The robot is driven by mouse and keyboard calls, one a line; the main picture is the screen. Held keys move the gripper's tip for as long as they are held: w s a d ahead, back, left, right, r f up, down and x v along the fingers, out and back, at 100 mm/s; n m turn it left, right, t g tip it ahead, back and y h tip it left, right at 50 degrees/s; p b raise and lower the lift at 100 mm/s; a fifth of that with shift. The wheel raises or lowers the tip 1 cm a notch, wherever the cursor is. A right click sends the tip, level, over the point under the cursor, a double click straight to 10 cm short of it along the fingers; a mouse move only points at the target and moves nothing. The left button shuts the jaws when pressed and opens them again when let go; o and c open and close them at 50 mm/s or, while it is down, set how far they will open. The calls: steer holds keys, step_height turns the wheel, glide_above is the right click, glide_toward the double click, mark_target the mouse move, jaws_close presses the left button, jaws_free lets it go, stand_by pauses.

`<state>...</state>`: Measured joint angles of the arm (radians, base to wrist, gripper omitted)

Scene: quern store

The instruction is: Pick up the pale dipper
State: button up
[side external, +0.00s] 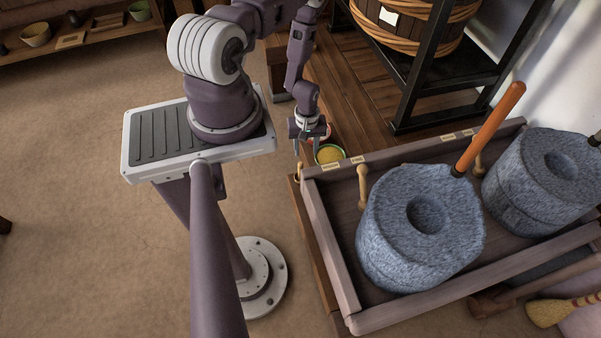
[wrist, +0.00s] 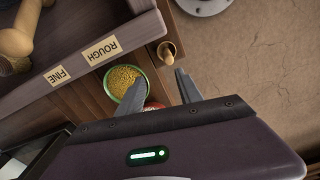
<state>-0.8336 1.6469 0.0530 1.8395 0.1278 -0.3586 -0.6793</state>
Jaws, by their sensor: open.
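A small pale wooden piece that may be the pale dipper (wrist: 167,49) sits at the bench corner in the wrist view, just ahead of the fingertips; it also shows small in the side view (side external: 299,172). I cannot make out its full shape. My gripper (side external: 309,146) is open and empty above the bench's left end, apart from the piece. Its two fingers (wrist: 162,76) are spread in the wrist view. A green bowl of yellow grain (side external: 329,154) stands beside the gripper; in the wrist view the left finger partly covers the bowl (wrist: 123,80).
A red-rimmed thing (wrist: 153,106) is mostly hidden by the gripper. The wooden tray (side external: 318,225) has raised walls, labels reading ROUGH and FINE (wrist: 102,50), pale wooden pegs (side external: 363,185) and stone querns (side external: 420,235), one with an orange handle (side external: 495,120). A dark rack (side external: 435,70) stands behind.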

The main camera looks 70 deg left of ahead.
mark_target(300, 163)
steer(key=f, duration=0.3)
steer(key=s+f, duration=0.1)
steer(key=f, duration=0.1)
steer(key=s+f, duration=0.1)
steer(key=f, duration=0.2)
steer(key=shift+d+f, duration=0.35)
jaws_close()
